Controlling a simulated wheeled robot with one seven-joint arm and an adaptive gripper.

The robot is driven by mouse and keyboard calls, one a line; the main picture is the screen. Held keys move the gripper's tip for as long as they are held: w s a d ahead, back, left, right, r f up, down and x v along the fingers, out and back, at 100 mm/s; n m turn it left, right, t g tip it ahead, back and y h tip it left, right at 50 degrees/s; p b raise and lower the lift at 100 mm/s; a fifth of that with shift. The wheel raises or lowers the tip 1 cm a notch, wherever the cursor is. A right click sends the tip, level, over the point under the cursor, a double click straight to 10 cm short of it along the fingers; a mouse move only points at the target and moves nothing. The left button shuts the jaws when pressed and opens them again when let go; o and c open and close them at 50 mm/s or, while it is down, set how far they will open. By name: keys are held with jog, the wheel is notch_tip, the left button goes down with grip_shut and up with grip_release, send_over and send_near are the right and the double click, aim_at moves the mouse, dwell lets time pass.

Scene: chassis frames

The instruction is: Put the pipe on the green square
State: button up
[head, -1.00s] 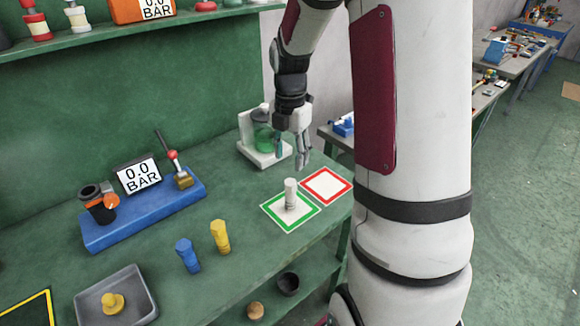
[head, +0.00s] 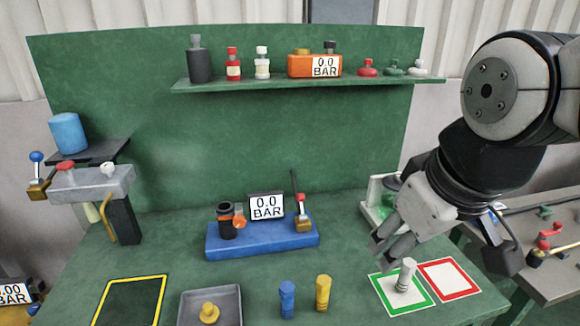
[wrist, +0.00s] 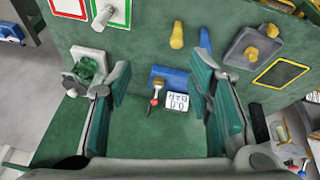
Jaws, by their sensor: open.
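A light grey pipe (head: 405,274) stands upright inside the green-bordered square (head: 421,304) on the bench. In the wrist view the pipe (wrist: 103,17) is at the top left, by the green border (wrist: 128,15). My gripper (head: 384,250) is above the bench, just up and left of the pipe in the head view. In the wrist view my gripper (wrist: 163,85) has its fingers wide apart with nothing between them. The pipe is outside the fingers. Its base is visible on the white inside of the square.
A red-bordered square (head: 448,279) lies right of the green one. A blue gauge base (head: 262,238), blue cylinder (head: 287,300), yellow cylinder (head: 323,293) and grey tray (head: 225,295) stand to the left. A white stand (head: 375,205) is behind my gripper. A shelf (head: 300,84) hangs above.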

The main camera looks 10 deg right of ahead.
jog(key=s+m, duration=0.1)
jog(key=s+a+m, duration=0.1)
jog(key=s, duration=0.1)
jog(key=shift+a+m+t, duration=0.15)
jog(key=shift+m+t, duration=0.15)
jog(key=shift+m, duration=0.1)
jog(key=shift+w, duration=0.1)
dwell(1.8)
